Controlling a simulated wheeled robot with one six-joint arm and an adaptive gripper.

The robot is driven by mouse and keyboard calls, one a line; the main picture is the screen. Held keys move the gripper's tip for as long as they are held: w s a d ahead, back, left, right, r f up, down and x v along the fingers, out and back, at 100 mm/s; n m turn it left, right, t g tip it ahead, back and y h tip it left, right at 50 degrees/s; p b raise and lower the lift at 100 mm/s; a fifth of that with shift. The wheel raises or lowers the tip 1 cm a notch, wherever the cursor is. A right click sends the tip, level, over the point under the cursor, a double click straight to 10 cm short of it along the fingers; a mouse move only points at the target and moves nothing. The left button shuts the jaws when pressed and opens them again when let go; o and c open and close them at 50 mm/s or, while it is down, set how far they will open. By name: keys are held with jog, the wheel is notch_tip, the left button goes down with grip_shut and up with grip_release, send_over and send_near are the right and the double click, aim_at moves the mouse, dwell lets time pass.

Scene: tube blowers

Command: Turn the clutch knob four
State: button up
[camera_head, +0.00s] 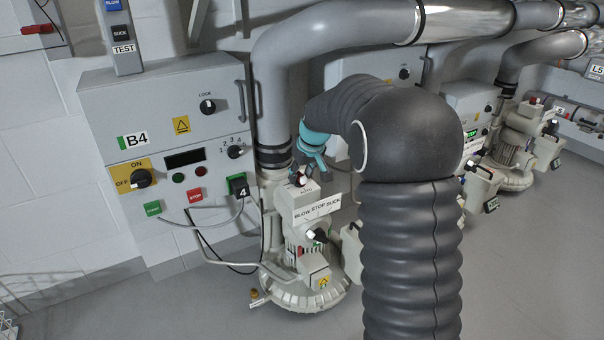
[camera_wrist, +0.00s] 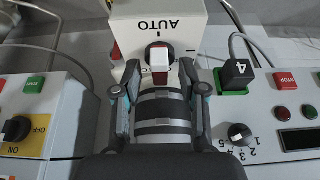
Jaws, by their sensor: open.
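A small black knob (camera_head: 235,152) with a number scale around it sits on the grey B4 cabinet (camera_head: 110,105). The same knob shows at the lower right of the wrist view (camera_wrist: 240,134), with the numbers upside down; I cannot read its exact setting. Another black knob (camera_head: 207,106) sits higher on the cabinet under a small label I cannot read surely. A black block marked 4 (camera_head: 238,185) is below the scale. My gripper (camera_head: 303,172) is to the right of the cabinet, above the blower. In the wrist view my gripper (camera_wrist: 160,90) is open, fingers apart, empty.
A light box (camera_wrist: 155,22) marked AUTO, with a white-handled knob (camera_wrist: 158,57), lies ahead of the fingers. The blower (camera_head: 310,275) stands below. A thick grey pipe (camera_head: 272,110) rises beside the cabinet. A cable hangs beneath the cabinet. Bare floor lies front left.

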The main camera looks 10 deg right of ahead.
grip_shut()
jog(key=shift+m, duration=0.4)
jog(key=m+h, duration=0.1)
jog(key=m+p, duration=0.1)
jog(key=m, duration=0.1)
jog(key=shift+a+m+h, duration=0.25)
jog(key=shift+m+h, duration=0.05)
jog(key=shift+h, duration=0.1)
jog(key=m, duration=0.2)
jog(key=m+h, duration=0.1)
jog(key=m, duration=0.1)
jog(key=shift+a+m+h+b, duration=0.15)
jog(key=shift+m+h+b, duration=0.15)
jog(key=shift+b, duration=0.1)
jog(key=m+g+h, duration=0.1)
jog(key=m, duration=0.3)
jog(key=shift+w+a+b, duration=0.15)
jog(key=shift+b, duration=0.25)
jog(key=shift+w+a+m+g+h, duration=0.1)
jog(key=shift+m+g+h, duration=0.25)
jog(key=shift+m, duration=0.85)
jog(key=shift+w+m+g+h, duration=0.1)
jog(key=shift+m+g+h, duration=0.25)
jog(key=shift+m, duration=0.85)
